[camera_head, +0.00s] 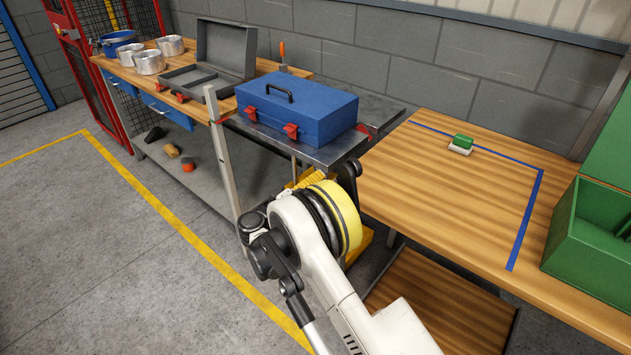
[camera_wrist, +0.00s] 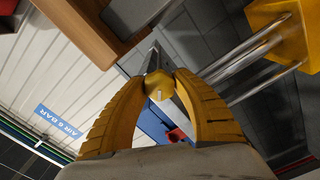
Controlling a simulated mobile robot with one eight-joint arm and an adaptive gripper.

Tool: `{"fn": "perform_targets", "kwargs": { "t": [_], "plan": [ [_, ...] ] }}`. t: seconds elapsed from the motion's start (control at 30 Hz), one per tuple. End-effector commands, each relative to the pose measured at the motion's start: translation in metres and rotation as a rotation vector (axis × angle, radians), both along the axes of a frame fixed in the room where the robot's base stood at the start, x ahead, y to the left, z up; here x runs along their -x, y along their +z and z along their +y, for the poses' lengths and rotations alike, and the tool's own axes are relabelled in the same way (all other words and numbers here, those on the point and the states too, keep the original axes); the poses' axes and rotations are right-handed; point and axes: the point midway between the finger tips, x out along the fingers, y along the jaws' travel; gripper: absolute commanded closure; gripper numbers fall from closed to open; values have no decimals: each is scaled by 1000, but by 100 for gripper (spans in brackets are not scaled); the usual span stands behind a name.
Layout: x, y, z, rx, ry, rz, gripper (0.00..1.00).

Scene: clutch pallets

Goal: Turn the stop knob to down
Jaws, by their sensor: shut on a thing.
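In the wrist view, my gripper (camera_wrist: 160,84) has its two yellow fingers closed around a small rounded yellow knob (camera_wrist: 160,92), which appears to be the stop knob. A narrow grey metal part (camera_wrist: 154,57) extends behind the knob. The fingers cover the knob's sides, and I cannot tell which way it is set. In the head view, my white arm with its yellow band hides the knob and most of the gripper.
A blue toolbox (camera_head: 297,107) with red latches sits on a grey metal platform (camera_head: 335,150), close beyond my arm. A wooden bench (camera_head: 440,190) at right bears a green-and-white block (camera_head: 461,144) and a green crate (camera_head: 590,262). A yellow block with metal rods (camera_wrist: 285,30) is upper right in the wrist view.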

Motion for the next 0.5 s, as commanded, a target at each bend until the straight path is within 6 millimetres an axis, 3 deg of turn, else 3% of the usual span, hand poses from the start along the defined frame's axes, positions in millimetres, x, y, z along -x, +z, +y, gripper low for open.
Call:
{"fn": "perform_targets", "kwargs": {
  "t": [0.5],
  "plan": [
    [0, -1, 0, 367, -1, 287, 98]
  ]
}}
